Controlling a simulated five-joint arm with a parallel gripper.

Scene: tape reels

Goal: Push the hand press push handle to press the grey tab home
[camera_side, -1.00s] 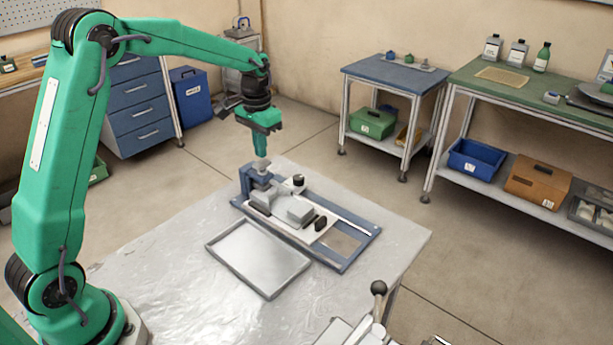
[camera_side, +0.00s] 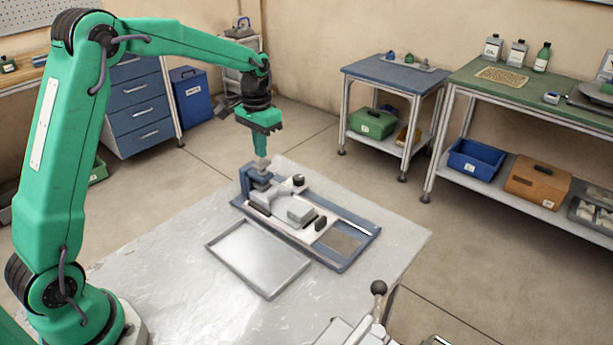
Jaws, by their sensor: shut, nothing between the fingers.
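The hand press (camera_side: 247,180) has a blue frame and stands at the back left end of a blue base plate on the table. Its grey push handle (camera_side: 262,166) sticks up at the top. My gripper (camera_side: 261,155) is shut and empty, pointing straight down, with its fingertips right at the top of the handle. They look to be touching it, though the contact is too small to be sure. A grey housing (camera_side: 282,198) lies on the pale carrier in front of the press. I cannot make out the grey tab; it is hidden or too small.
A shallow grey metal tray (camera_side: 258,262) lies in front of the base plate (camera_side: 355,250). A black knob (camera_side: 298,180) stands beside the press. A lever with a black ball (camera_side: 378,288) rises at the bottom edge. The table's front left is clear.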

